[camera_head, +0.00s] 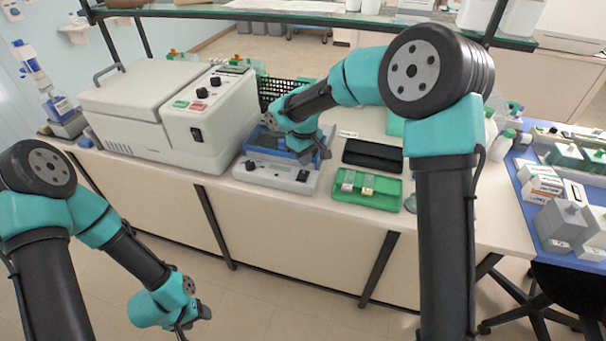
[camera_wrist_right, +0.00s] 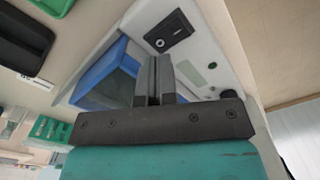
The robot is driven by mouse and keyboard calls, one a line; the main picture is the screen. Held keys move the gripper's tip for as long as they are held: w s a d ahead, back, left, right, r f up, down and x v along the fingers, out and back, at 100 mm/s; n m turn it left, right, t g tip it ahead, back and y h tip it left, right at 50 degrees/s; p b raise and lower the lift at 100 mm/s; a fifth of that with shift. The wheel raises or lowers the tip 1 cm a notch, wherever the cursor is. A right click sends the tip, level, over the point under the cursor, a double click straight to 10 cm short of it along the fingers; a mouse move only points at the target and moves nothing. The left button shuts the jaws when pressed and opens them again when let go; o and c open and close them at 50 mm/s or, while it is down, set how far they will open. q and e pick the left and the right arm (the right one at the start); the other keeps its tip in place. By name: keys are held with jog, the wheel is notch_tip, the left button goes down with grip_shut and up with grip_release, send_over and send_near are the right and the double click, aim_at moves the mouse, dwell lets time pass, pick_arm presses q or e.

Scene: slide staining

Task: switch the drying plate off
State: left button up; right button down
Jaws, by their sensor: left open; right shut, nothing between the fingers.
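The drying plate (camera_head: 272,181) is a low pale grey device with a blue-rimmed tray (camera_head: 271,152) on top, on the bench in the head view. A black switch (camera_head: 303,175) sits at the right of its front face. In the right wrist view the black switch panel (camera_wrist_right: 169,32) shows beyond the fingertips, with the blue tray (camera_wrist_right: 97,75) beside them. My right gripper (camera_wrist_right: 153,62) is shut and empty, over the plate near its front; whether it touches is unclear.
A large grey-white machine (camera_head: 157,105) with knobs stands left of the plate. A black slab (camera_head: 372,155) and a green tray (camera_head: 366,190) with small slides lie to its right. A black basket (camera_head: 283,88) stands behind. A glass shelf (camera_head: 330,17) runs above the bench.

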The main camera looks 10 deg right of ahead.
aim_at(304, 172)
jog(key=shift+r, duration=1.9)
